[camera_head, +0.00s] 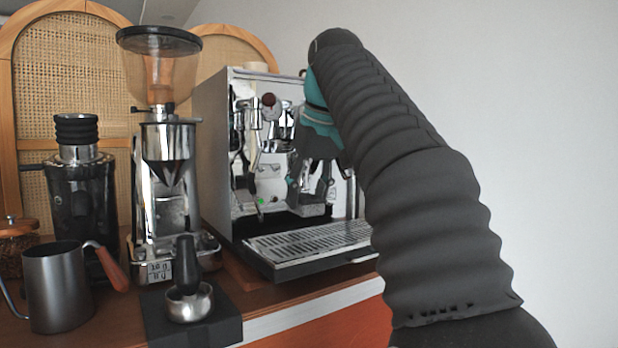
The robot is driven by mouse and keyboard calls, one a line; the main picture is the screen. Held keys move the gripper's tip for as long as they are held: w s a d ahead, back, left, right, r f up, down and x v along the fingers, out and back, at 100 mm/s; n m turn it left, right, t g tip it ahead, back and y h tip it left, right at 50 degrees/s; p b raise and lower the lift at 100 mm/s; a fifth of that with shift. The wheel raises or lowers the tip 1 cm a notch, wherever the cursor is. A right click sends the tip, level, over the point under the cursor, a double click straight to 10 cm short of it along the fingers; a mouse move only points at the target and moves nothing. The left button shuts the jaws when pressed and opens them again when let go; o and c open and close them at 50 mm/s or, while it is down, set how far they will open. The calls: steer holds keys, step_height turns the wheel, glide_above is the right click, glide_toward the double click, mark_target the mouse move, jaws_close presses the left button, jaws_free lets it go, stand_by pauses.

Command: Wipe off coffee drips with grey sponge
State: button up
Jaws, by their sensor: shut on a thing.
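My gripper (322,182) hangs down from the teal-banded end of my arm, in front of the espresso machine (212,140) and above its drip tray (300,245). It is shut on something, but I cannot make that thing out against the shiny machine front. I cannot identify the grey sponge anywhere in this view. No coffee drips can be told on the metal tray grate or the counter. My dark ribbed arm hides the right end of the tray and the machine's right side.
A grinder with a clear hopper (160,70) stands left of the machine, and a black grinder (78,185) further left. A steel pitcher (55,288) and a small metal cup with a black-handled tool (188,303) on a black mat (160,330) stand in front.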

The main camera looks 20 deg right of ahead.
steer(key=shift+w+r, duration=0.1)
steer(key=shift+r, duration=1.2)
